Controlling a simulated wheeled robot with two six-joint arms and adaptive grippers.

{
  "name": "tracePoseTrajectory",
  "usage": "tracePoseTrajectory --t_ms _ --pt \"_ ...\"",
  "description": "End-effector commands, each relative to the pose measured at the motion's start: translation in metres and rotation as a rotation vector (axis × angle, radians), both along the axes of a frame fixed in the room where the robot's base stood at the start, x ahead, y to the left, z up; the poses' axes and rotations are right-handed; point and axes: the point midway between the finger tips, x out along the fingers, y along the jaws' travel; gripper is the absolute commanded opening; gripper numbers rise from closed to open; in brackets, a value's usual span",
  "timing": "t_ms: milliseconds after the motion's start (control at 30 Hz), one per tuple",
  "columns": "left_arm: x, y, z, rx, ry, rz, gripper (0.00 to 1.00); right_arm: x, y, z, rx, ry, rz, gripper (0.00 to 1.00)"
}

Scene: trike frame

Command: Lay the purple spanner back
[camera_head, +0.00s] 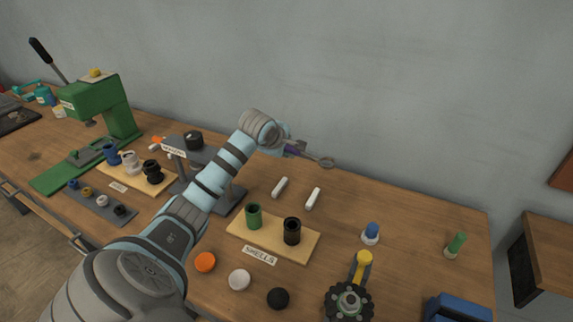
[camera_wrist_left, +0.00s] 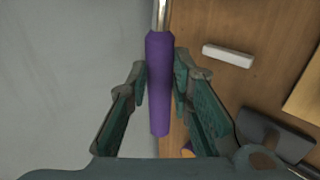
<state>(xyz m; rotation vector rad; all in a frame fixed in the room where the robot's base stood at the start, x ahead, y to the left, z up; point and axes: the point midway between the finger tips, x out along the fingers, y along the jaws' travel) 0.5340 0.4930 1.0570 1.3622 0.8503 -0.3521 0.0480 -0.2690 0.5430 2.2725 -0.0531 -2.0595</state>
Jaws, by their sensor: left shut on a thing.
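The purple spanner has a purple handle (camera_head: 295,150) and a silver ring head (camera_head: 327,162) that points right in the head view. My left gripper (camera_head: 285,147) is shut on the handle near the back wall, and the spanner appears to be held above the bench. In the left wrist view the purple handle (camera_wrist_left: 160,70) runs lengthwise between the fingers of my left gripper (camera_wrist_left: 160,85), its metal shaft leaving the top edge. My right gripper is not in view.
White sticks (camera_head: 313,198) lie on the bench behind a wooden board (camera_head: 272,240) with green and black cups. A green press (camera_head: 105,108) stands at the left. A dark gear-shaped piece (camera_head: 349,302), coloured caps and a blue object (camera_head: 455,309) occupy the front right.

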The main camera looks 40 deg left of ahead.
Motion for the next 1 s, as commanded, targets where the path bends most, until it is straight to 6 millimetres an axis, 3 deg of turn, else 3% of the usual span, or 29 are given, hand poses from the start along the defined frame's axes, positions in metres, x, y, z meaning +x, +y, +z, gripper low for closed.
tracePoseTrajectory --t_ms 33,200,700,1000 --pt "0.000 0.000 -0.025 0.000 0.001 0.001 0.00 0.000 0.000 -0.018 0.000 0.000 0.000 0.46" --pt "-0.001 0.000 -0.064 -0.001 0.000 0.002 0.00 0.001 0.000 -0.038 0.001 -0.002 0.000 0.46" --pt "0.000 -0.003 -0.068 -0.003 0.000 -0.001 0.00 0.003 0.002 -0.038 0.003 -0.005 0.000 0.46" --pt "0.000 -0.003 -0.106 -0.002 0.002 -0.001 0.00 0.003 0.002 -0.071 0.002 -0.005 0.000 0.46"
